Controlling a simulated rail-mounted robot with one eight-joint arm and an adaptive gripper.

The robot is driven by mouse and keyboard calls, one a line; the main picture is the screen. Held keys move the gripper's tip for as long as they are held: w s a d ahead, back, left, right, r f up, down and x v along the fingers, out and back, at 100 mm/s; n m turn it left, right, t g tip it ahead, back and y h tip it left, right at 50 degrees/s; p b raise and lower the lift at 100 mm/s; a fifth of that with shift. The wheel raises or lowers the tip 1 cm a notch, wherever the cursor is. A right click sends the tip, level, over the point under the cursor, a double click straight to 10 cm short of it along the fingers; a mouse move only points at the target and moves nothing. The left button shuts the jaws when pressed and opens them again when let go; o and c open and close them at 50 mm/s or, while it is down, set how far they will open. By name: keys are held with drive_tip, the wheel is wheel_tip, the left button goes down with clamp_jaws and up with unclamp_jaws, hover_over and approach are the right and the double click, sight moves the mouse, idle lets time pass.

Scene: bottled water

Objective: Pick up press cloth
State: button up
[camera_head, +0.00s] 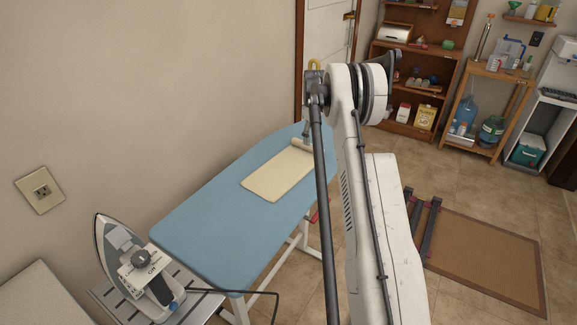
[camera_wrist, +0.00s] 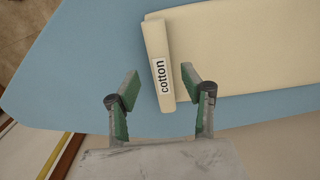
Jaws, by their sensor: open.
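The cream press cloth (camera_head: 272,178) lies flat on the blue ironing board (camera_head: 195,225), with a raised, folded or rolled edge at its far end. In the wrist view the cloth (camera_wrist: 245,45) shows this raised edge with a "cotton" label (camera_wrist: 160,77). My gripper (camera_wrist: 159,76) is open and empty. Its left finger is over the bare board and its right finger over the cloth, with the raised edge between them in the picture. I cannot tell the height gap or any contact. In the head view my gripper (camera_head: 306,130) is small, at the cloth's far end.
A steam iron (camera_head: 138,270) stands on the rack at the board's near end, with its cord trailing right. A wall is close along the board's left side. A brown mat (camera_head: 490,262) lies on the floor at right. Shelves (camera_head: 415,85) stand at the back.

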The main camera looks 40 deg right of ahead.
sight(311, 145)
wheel_tip(311, 145, down, 4)
drive_tip(key=shift+f, duration=0.25)
drive_tip(key=shift+c, duration=0.5)
clamp_jaws()
